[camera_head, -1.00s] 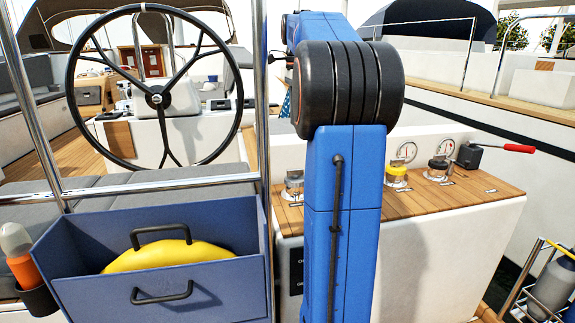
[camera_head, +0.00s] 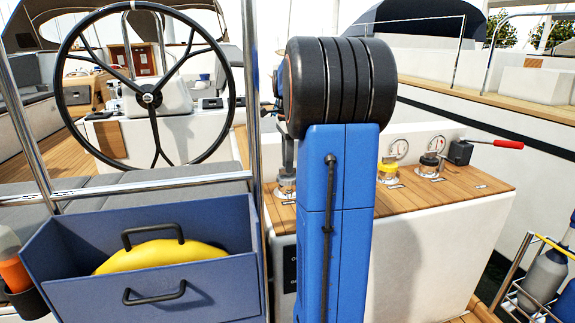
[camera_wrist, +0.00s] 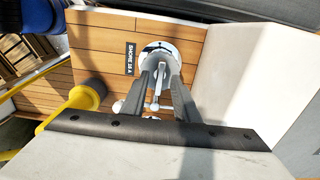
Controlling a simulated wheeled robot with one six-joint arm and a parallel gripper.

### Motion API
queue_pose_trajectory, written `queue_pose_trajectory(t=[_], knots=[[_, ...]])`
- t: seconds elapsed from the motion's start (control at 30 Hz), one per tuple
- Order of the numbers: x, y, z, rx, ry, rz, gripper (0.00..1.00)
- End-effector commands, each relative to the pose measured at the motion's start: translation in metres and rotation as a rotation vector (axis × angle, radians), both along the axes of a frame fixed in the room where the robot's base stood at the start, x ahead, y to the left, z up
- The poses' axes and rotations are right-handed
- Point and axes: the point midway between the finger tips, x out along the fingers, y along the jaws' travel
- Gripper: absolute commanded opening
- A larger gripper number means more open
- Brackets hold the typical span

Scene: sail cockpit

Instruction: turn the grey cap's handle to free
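The grey cap (camera_head: 285,187) is at the left end of the teak-topped console in the head view, partly hidden by my arm. In the wrist view the round grey-white cap (camera_wrist: 161,47) lies beyond my fingertips, beside a black "SHORE 16 A" label (camera_wrist: 130,58). My gripper (camera_wrist: 164,66) points down at the cap, its two grey fingers converging over it. A pale ball-ended lever (camera_wrist: 154,106) shows between and beside the fingers.
A yellow-ringed fitting (camera_head: 388,170), a black-topped fitting (camera_head: 429,165) and a red-handled lever (camera_head: 507,144) stand farther right on the console. A white wall (camera_wrist: 229,70) rises close right of the cap in the wrist view. A blue bin (camera_head: 75,290) stands at left.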

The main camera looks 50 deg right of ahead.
Motion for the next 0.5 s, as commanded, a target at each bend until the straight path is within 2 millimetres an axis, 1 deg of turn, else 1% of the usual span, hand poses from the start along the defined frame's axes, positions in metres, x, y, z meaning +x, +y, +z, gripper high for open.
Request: queue_pose_trajectory(t=[0.03,0.17,0.43,0.47,0.5], knots=[[-0.0003,0.0002,-0.0042,0.001,0.001,0.000,0.28],[0.0001,0.0000,-0.0098,-0.001,-0.001,0.000,0.28],[0.0000,0.0000,-0.0111,-0.001,-0.001,0.000,0.28],[0.0000,0.0000,-0.0110,-0.001,-0.001,0.000,0.25],[0.0000,0.0000,-0.0110,-0.001,-0.001,0.000,0.16]])
